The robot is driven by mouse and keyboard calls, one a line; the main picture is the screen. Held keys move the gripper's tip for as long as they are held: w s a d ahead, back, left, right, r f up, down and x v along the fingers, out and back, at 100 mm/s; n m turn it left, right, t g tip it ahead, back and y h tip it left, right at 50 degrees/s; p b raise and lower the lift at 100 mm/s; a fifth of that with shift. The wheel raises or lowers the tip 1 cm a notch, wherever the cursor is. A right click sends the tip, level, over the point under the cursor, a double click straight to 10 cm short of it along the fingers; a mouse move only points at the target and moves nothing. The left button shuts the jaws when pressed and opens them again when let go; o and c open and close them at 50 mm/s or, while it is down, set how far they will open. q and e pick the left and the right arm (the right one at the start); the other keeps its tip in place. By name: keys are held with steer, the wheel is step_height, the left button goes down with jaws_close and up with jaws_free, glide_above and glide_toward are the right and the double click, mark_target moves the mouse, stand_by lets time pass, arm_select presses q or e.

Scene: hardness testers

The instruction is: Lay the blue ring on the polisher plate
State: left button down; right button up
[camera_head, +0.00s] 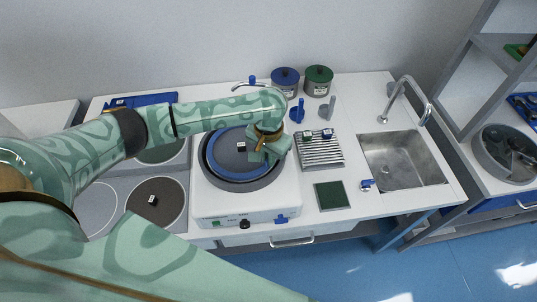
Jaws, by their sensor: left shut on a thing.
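The blue ring (211,164) lies over the round dark polisher plate (232,158), within the grey bowl of the white polisher (205,200). A small dark block with a white top (241,146) stands inside the ring's outline. My left gripper (265,155) is over the right side of the ring and shut on it; its fingers and wrist hide that part of the ring. I cannot tell whether the ring touches the plate or is held slightly above it. My right gripper is not in view.
Left of the polisher is another dark disc (160,195). To the right are a slatted rack (320,152) with small blocks, a dark green pad (331,195) and a sink (405,160). Blue and green lidded pots (318,80) stand behind.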

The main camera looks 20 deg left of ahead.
arm_select(q)
steer(key=c, duration=1.5)
jaws_free()
steer(key=shift+o, duration=0.2)
step_height(320, 180, up, 16)
steer(key=p, duration=0.6)
steer(key=shift+r, duration=0.15)
